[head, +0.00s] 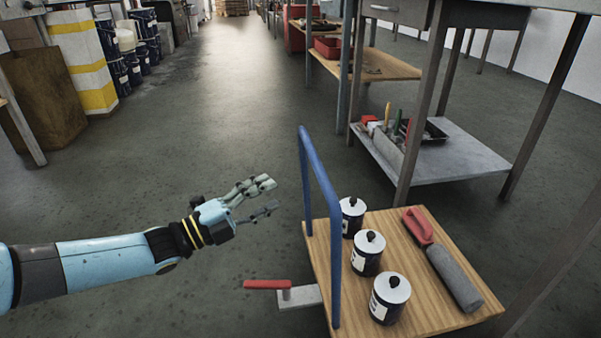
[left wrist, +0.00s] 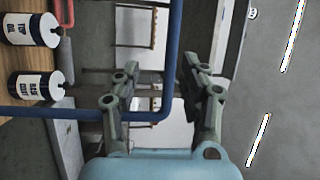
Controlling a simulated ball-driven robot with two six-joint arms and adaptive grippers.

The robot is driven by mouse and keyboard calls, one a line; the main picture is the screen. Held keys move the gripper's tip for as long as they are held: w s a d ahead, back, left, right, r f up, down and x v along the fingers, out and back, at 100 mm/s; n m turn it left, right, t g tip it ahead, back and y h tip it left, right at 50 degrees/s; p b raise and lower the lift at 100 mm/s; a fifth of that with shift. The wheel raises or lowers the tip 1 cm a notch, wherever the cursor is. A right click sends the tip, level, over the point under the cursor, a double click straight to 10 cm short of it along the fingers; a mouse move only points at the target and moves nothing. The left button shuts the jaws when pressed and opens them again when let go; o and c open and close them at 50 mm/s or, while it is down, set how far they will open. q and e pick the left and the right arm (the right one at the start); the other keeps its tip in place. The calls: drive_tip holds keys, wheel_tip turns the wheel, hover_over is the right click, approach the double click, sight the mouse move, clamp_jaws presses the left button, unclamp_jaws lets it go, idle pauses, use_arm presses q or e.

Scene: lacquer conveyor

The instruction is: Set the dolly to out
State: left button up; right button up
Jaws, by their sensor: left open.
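The dolly (head: 440,318) has a wooden deck and a blue upright handle frame (head: 319,178) at its left side. A short grey plate with a red lever (head: 266,284) sticks out from the deck's left edge, near the floor. My left gripper (head: 272,194) is open and empty, in the air to the left of the blue handle and above the red lever. In the left wrist view the blue handle (left wrist: 172,60) shows beyond the open fingers (left wrist: 160,95); I cannot tell how far off it is. My right gripper is not in view.
Three dark cans with white lids (head: 367,253) and a roller with a red handle (head: 452,275) are on the deck. A metal table with a lower shelf (head: 465,150) stands behind at the right. Open floor (head: 215,120) lies to the left and ahead.

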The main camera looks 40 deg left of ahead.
sight(310, 159)
use_arm(q)
drive_tip(key=shift+t, duration=0.3)
drive_tip(key=b+x, duration=0.1)
drive_tip(key=x, duration=0.3)
drive_tip(key=r+b+x, duration=0.1)
drive_tip(key=x, duration=0.3)
drive_tip(key=b+x, duration=0.1)
drive_tip(key=x, duration=0.3)
drive_tip(key=shift+a+r, duration=0.15)
drive_tip(key=shift+a, duration=0.2)
drive_tip(key=shift+w+d+r, duration=0.15)
drive_tip(key=shift+w+r, duration=0.1)
drive_tip(key=shift+w, duration=0.35)
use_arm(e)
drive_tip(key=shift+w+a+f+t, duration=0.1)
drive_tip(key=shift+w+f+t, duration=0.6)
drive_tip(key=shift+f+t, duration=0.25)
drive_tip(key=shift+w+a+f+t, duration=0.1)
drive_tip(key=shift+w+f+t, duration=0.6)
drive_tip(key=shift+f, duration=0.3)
use_arm(q)
clamp_jaws()
